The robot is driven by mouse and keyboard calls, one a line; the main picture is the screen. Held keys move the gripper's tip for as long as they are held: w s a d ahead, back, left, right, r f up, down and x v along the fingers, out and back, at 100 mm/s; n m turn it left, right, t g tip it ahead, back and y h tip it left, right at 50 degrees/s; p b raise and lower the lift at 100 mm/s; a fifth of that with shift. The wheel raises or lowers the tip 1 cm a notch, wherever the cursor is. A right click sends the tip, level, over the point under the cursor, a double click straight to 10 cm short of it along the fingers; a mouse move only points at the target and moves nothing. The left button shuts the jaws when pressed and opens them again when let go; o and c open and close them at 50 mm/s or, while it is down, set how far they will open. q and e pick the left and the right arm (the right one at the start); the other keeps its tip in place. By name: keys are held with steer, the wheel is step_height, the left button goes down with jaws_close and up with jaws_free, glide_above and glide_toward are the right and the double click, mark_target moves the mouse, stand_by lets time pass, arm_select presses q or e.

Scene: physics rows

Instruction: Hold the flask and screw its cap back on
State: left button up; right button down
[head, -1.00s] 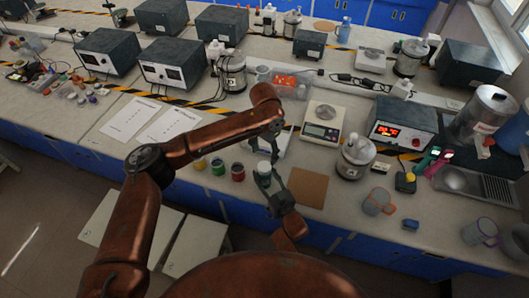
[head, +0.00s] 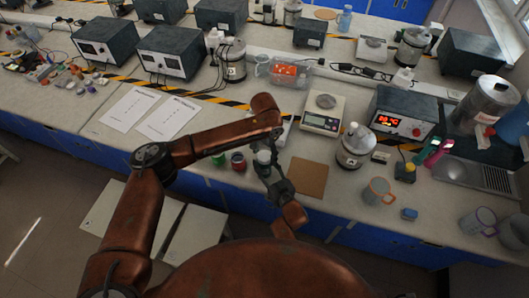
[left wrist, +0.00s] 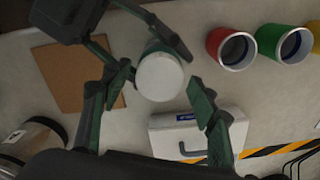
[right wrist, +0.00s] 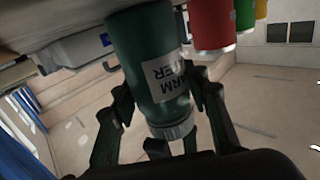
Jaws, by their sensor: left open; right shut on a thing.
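The flask is a dark green cylinder (right wrist: 145,45) with a "WARM WATER" label. My right gripper (right wrist: 160,92) is shut around its body. The flask also shows in the head view (head: 263,166), held near the bench's front edge. A pale round cap (right wrist: 172,130) sits at its top end; whether it is fully seated cannot be told. In the left wrist view the cap (left wrist: 160,77) is a white disc between my left gripper's (left wrist: 161,83) open fingers, with gaps on both sides. Part of the flask's body is hidden by the grippers.
A red cup (left wrist: 231,47) and a green cup (left wrist: 285,44) stand near the flask. A white case (left wrist: 198,132) and a brown board (left wrist: 75,75) lie close by.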

arm_select(q)
steer(key=c, duration=1.2)
steer(key=o, duration=1.4)
steer(key=shift+c, duration=0.2)
step_height(320, 180, up, 12)
